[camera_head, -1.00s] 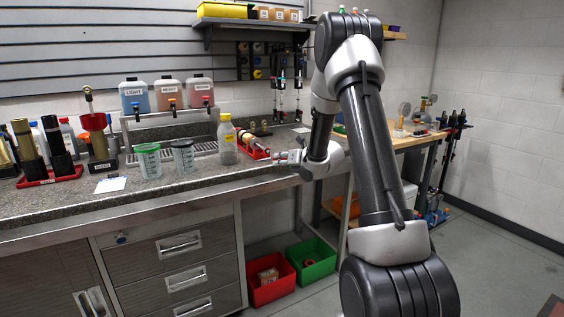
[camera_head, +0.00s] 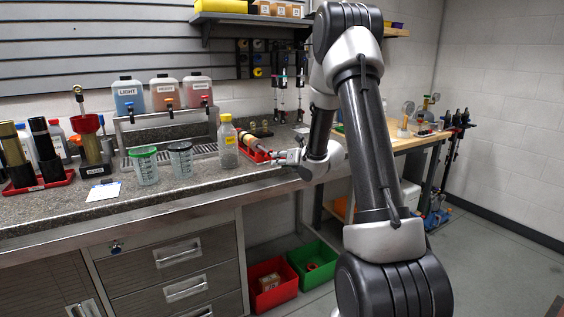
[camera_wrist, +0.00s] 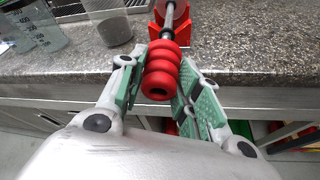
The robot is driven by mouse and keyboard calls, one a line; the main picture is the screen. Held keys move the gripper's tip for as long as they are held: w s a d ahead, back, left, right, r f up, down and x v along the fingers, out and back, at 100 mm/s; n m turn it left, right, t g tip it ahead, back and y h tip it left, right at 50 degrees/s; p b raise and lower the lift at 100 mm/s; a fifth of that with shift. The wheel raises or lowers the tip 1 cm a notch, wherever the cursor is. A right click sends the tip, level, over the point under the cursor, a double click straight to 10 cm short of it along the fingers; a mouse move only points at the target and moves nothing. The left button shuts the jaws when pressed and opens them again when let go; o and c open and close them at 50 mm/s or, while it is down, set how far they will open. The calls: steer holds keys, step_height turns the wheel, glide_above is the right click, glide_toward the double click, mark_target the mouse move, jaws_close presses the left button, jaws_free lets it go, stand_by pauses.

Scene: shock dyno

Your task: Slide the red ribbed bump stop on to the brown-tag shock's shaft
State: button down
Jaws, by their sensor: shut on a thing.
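The red ribbed bump stop (camera_wrist: 162,72) is between the green-padded fingers of my gripper (camera_wrist: 160,90), which is shut on it. Its open near end faces the wrist camera. The shock's shaft (camera_wrist: 168,20) runs straight back from behind the bump stop, roughly in line with it. I cannot tell how far the shaft reaches inside. The shock (camera_head: 252,143) lies in a red cradle (camera_wrist: 183,42) at the bench's front edge. In the head view, my gripper (camera_head: 283,157) is just right of the shock. No brown tag can be made out.
The bench's front edge (camera_wrist: 60,80) runs beneath the bump stop. Red (camera_head: 262,298) and green (camera_head: 322,250) bins sit on the floor below.

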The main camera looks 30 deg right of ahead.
steer(key=shift+f, duration=0.1)
steer(key=shift+w, duration=0.1)
steer(key=shift+w, duration=0.7)
steer(key=shift+w, duration=0.1)
steer(key=shift+w, duration=0.7)
steer(key=shift+w, duration=0.1)
steer(key=shift+w+a, duration=0.1)
steer(key=shift+w, duration=0.6)
